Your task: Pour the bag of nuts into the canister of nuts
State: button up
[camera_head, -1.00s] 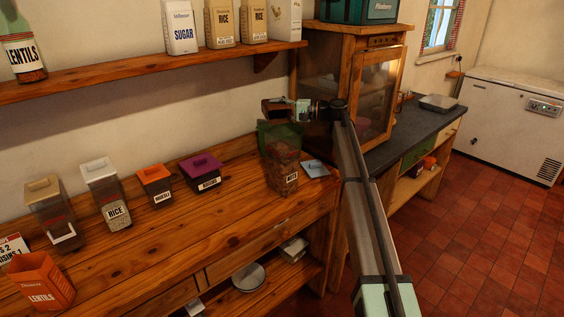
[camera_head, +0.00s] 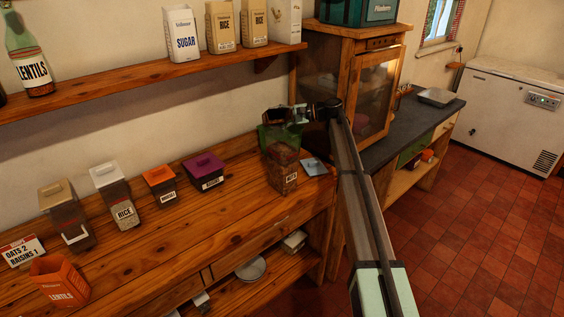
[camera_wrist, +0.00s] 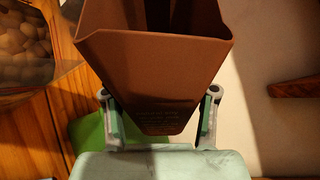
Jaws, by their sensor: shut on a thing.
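My gripper (camera_wrist: 160,112) is shut on the brown bag of nuts (camera_wrist: 150,80). In the wrist view the bag's wide open mouth faces the top of the picture; its inside is dark and I see no nuts in it. In the head view the bag (camera_head: 276,117) is small and partly hidden, above and behind the canister. The clear canister of nuts (camera_head: 283,178) stands upright on the wooden counter, with brown nuts inside. The wrist view shows its nuts (camera_wrist: 20,55) at the upper left, beside the bag. A green piece (camera_head: 279,134) shows behind the canister; I cannot tell what it is.
Purple (camera_head: 204,170), orange (camera_head: 160,184) and white-lidded (camera_head: 117,198) canisters stand left along the counter (camera_head: 175,245). A blue-grey square (camera_head: 313,167) lies right of the nuts canister. A shelf (camera_head: 150,77) and a glass-doored cabinet (camera_head: 350,85) are nearby.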

jog(key=m+p, duration=0.1)
jog(key=p, duration=0.2)
jog(key=m+g+h+p, duration=0.1)
jog(key=p, duration=0.2)
jog(key=shift+w+r+m, duration=0.15)
jog(key=shift+r+m, duration=0.1)
jog(key=shift+m, duration=0.05)
jog(key=shift+f+m+g+p, duration=0.2)
jog(key=shift+m+g+p, duration=0.15)
jog(key=shift+p, duration=0.3)
jog(key=shift+f, duration=0.2)
jog(key=r+m+p, duration=0.1)
jog(key=p, duration=0.1)
jog(key=shift+r+h+p, duration=0.3)
jog(key=shift+r, duration=0.05)
jog(key=shift+r+m+g+p, duration=0.4)
jog(key=shift+r+p, duration=0.2)
jog(key=shift+p, duration=0.65)
jog(key=shift+r+h+p, duration=0.15)
jog(key=shift+h+p, duration=0.15)
jog(key=shift+p, duration=0.05)
jog(key=shift+s+r+m+g+b, duration=0.25)
jog(key=shift+m+g+b, duration=0.1)
jog(key=shift+m, duration=0.2)
